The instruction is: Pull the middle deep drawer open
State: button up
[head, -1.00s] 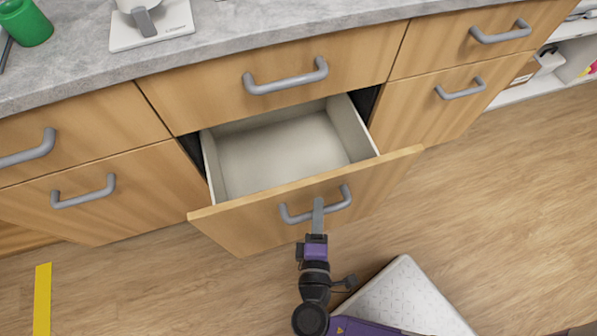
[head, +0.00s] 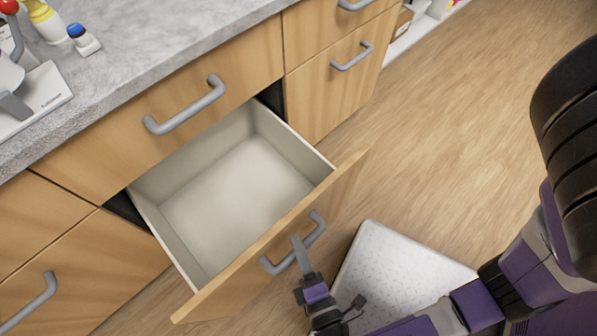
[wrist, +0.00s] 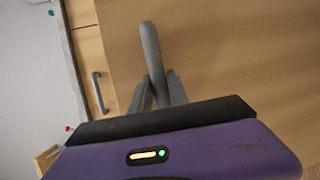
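The middle deep drawer (head: 270,255) stands well open, and its pale inside (head: 238,185) is empty. Its grey bar handle (head: 317,226) is on the wooden front. My gripper (head: 297,243) is at the middle of this handle, reaching in from the lower right. In the wrist view, the handle (wrist: 149,42) runs between the two grey fingers of my gripper (wrist: 159,88), which close on it from both sides. The drawer front (wrist: 225,55) fills much of that view.
A closed shallow drawer (head: 180,115) is above the open one, under the grey countertop (head: 130,75). Closed drawers flank it. My white base shows below the drawer front. Wooden floor (head: 440,130) is clear to the right.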

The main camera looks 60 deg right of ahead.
jog(key=o, duration=0.3)
jog(key=shift+v, duration=3.9)
